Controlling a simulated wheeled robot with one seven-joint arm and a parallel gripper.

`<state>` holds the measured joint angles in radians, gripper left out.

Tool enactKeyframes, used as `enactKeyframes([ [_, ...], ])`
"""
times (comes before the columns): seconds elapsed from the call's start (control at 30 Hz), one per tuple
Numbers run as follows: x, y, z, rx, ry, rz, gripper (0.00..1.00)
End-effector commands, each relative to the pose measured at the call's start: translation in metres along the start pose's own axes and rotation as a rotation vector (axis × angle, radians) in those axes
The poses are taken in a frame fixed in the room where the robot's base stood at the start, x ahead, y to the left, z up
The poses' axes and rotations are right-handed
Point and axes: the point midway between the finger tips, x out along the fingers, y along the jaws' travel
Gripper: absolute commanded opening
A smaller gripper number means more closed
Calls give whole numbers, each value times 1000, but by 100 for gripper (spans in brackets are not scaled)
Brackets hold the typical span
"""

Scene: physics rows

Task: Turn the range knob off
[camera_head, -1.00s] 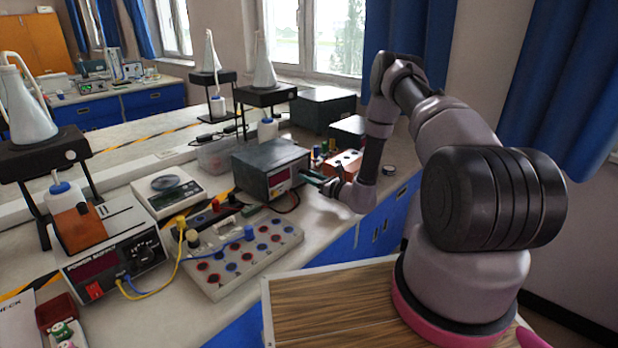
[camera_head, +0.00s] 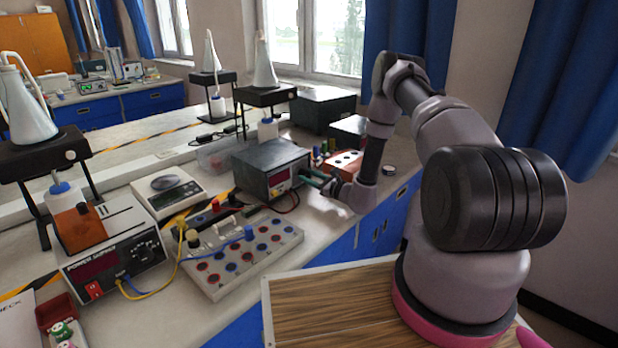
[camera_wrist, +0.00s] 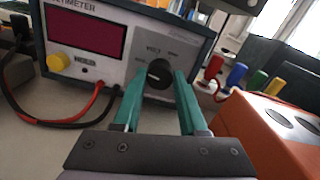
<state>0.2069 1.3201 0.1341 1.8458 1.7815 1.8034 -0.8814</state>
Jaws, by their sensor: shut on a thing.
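The range knob (camera_wrist: 159,74) is a round black dial with a pale pointer mark, on the grey right-hand panel of the meter's front in the wrist view. The meter (camera_wrist: 88,35) is a dark-cased box with a dark red display and a yellow button. In the head view the meter (camera_head: 262,157) stands mid-bench. My gripper (camera_wrist: 160,76) has its two teal fingers on either side of the knob, shut on it. In the head view my gripper (camera_head: 304,178) reaches the meter's front from the right; the knob cannot be made out there.
Red and black leads (camera_wrist: 75,118) plug in left of the knob. An orange box (camera_wrist: 268,120) with coloured plugs stands close on the right. In the head view, a socket board (camera_head: 245,255), a scale (camera_head: 165,192) and a power supply (camera_head: 112,262) crowd the bench to the left.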

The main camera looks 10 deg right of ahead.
Motion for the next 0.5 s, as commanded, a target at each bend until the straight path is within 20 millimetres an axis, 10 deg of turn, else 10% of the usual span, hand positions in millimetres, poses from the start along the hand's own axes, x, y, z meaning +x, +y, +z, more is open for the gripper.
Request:
enactKeyframes([
  [0.03, 0, 0, 0, -1, 1, 0, 0],
  [0.07, 0, 0, 0, -1, 1, 0, 53],
  [0.1, 0, 0, 0, -1, 1, 0, 68],
  [0.5, -5, -1, 0, 0, 2, -1, 72],
])
